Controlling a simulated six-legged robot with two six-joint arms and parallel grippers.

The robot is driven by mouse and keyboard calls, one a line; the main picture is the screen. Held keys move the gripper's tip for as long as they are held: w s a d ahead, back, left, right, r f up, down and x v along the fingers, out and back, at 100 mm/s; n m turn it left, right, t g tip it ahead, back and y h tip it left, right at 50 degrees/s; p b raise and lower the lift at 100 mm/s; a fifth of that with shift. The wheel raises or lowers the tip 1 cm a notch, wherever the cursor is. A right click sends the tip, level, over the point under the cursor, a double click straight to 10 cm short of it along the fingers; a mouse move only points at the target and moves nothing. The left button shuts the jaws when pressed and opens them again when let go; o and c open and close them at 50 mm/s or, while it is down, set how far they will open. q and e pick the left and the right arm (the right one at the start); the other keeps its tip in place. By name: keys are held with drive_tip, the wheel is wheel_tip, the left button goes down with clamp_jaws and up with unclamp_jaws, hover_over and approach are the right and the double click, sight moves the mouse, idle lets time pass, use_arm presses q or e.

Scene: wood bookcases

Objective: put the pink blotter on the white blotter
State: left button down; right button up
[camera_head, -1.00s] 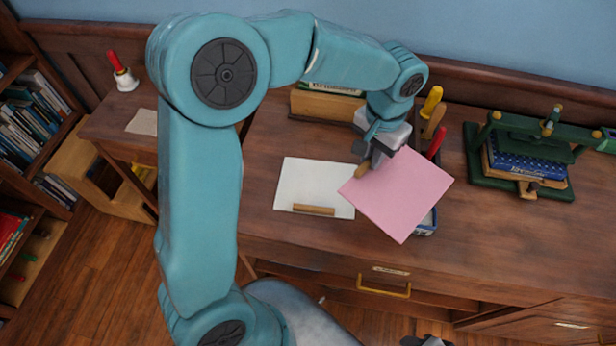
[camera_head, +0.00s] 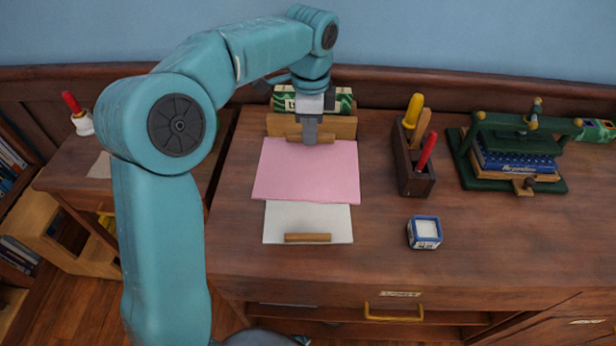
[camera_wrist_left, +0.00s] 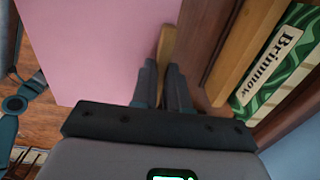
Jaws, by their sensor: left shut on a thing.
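The pink blotter (camera_head: 306,172) is a flat pink sheet with a wooden grip bar along its far edge. My left gripper (camera_head: 309,138) is shut on that bar. In the left wrist view the gripper (camera_wrist_left: 165,75) has its fingers on the bar, with the pink blotter (camera_wrist_left: 100,45) beyond. The white blotter (camera_head: 305,220) lies on the desk with its own wooden bar near its front edge. The pink blotter covers its far part in the head view. I cannot tell whether they touch. My right gripper is not in view.
A wooden book stand with a green patterned book (camera_head: 345,100) stands just behind my left gripper. A tool holder (camera_head: 412,172) and a small blue-and-white box (camera_head: 425,233) are to the right. A green press (camera_head: 525,150) stands farther right. The front right of the desk is clear.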

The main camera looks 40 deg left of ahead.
use_arm(q)
wheel_tip(320, 180, down, 12)
drive_tip(key=shift+w+r+b, duration=0.1)
drive_tip(key=shift+b, duration=0.5)
drive_tip(key=shift+f, duration=0.2)
drive_tip(key=c, duration=1.1)
unclamp_jaws()
drive_tip(key=shift+r, duration=0.15)
